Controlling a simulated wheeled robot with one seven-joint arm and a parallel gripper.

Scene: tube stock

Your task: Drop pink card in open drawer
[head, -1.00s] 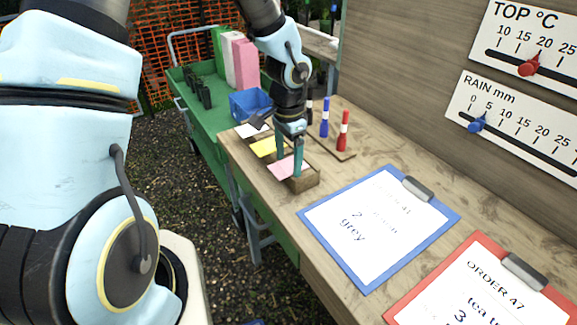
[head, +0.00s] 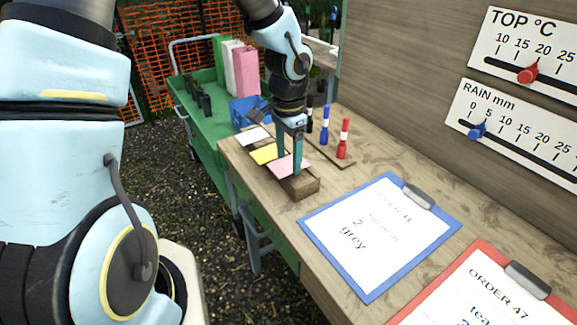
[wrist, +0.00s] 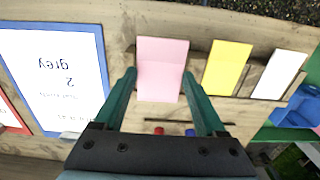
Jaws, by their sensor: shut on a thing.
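The pink card (head: 284,168) is a flat rectangle at the near end of a row of cards on the bench. My gripper (head: 289,170) points down over it, with one teal finger at each side edge, shut on the card. In the wrist view the pink card (wrist: 162,68) lies between the two fingertips (wrist: 158,76). A small wooden block (head: 301,187) sits right below it. I cannot tell how far the card is clear of the block. No open drawer shows in these frames.
A yellow card (wrist: 228,67) and a white card (wrist: 279,74) lie alongside. Blue (head: 324,125) and red (head: 344,138) markers stand behind on a wooden strip. A blue clipboard (head: 366,291) and a red one (head: 409,316) lie to the right. A blue crate (head: 243,109) is on the green cart (head: 207,125).

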